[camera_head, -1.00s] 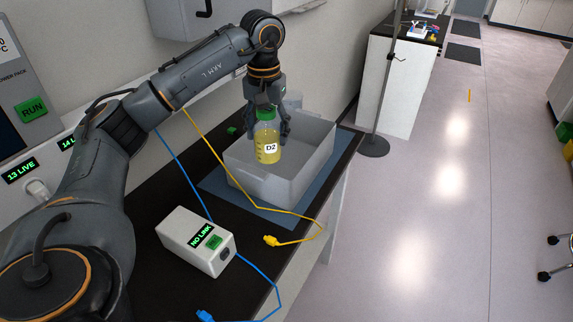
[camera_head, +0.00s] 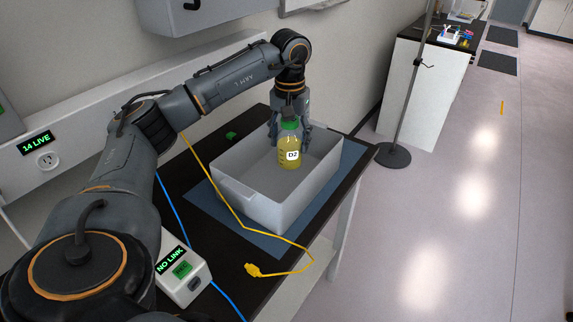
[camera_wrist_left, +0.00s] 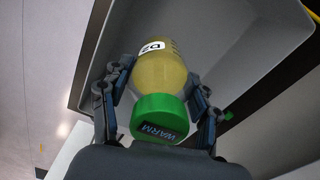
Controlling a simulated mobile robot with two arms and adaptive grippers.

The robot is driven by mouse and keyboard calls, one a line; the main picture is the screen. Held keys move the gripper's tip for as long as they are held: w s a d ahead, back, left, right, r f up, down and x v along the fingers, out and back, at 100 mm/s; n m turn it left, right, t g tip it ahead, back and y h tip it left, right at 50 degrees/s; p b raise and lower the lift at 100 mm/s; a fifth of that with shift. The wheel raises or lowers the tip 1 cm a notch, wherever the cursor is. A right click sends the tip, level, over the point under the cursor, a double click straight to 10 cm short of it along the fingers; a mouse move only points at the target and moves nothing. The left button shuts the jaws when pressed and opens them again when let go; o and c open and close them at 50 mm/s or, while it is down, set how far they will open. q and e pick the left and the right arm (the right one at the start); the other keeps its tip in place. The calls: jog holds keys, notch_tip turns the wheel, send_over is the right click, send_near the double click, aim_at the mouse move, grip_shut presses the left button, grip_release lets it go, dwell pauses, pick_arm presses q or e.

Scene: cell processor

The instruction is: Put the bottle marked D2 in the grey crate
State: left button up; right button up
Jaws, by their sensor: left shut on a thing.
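The bottle marked D2 (camera_head: 291,152) holds yellow liquid and has a green cap. My left gripper (camera_head: 290,127) is shut on it near the cap and holds it upright over the grey crate (camera_head: 262,207). In the left wrist view the bottle (camera_wrist_left: 160,75) sits between both fingers, and its cap (camera_wrist_left: 160,118) reads WARM. The grey crate's inside (camera_wrist_left: 245,40) shows beyond it and looks empty. I cannot tell how far the bottle's base is above the crate floor. My right gripper is not in view.
The crate stands on a blue mat (camera_head: 267,240) on a dark bench. A yellow cable (camera_head: 215,185) runs across the crate's front left side. A white NO LINK box (camera_head: 183,278) stands at the near left. A pole stand (camera_head: 394,155) is on the floor at right.

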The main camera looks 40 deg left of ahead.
aim_at(290, 165)
pick_arm(q)
notch_tip(290, 165, down, 4)
jog(key=shift+w+f+p, duration=0.15)
jog(key=shift+p, duration=0.3)
jog(key=shift+f, duration=0.35)
notch_tip(290, 165, down, 3)
jog(key=shift+f+p, duration=0.2)
jog(key=shift+p, duration=0.3)
jog(key=o, duration=1.7)
jog(key=shift+f, duration=0.1)
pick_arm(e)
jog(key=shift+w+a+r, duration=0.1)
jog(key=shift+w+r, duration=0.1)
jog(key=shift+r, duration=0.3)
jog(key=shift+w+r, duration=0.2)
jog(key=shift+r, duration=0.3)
